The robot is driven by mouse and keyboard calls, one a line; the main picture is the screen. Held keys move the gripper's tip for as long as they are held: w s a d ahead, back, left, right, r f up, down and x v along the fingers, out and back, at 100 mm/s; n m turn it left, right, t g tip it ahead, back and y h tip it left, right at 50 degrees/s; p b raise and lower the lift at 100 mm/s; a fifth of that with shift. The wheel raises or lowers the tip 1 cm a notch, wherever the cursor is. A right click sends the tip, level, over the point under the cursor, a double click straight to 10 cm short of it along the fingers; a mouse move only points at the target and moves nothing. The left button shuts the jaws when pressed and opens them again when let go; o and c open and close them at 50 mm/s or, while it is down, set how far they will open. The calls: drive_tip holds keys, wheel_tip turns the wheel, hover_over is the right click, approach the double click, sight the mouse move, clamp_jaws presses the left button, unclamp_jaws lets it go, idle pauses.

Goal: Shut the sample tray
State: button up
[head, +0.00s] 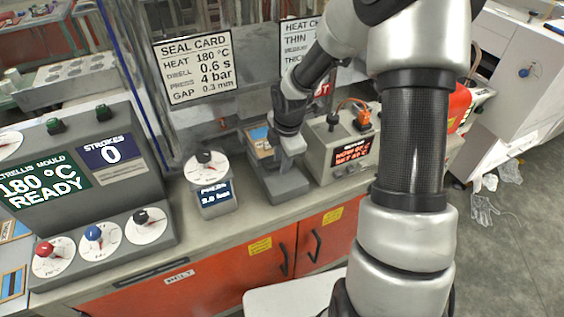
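A grey tray-like unit (280,186), which looks like the sample tray, stands on the bench in the head view, left of the heater box with the red display. Its front part sticks out toward the bench's front edge, and a blue and tan piece (259,139) shows at its back. My gripper (291,146) points down at the tray from above, at its middle. Whether it touches the tray cannot be told. My gripper's fingers are small and partly merged with the grey of the tray, so their opening is unclear.
A dial unit (212,183) stands close left of the tray. The box with a red display (345,148) stands close right. A mould control panel (75,190) fills the bench's left. Orange cupboard doors (210,268) are below. A white surface (292,297) is at the bottom.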

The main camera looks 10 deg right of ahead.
drive_tip(key=shift+f, duration=0.25)
clamp_jaws()
drive_tip(key=shift+w, duration=0.1)
drive_tip(key=shift+w+a+r, duration=0.1)
drive_tip(key=shift+w+a, duration=0.1)
drive_tip(key=shift+w, duration=0.75)
drive_tip(key=shift+w+a, duration=0.15)
drive_tip(key=shift+w, duration=0.75)
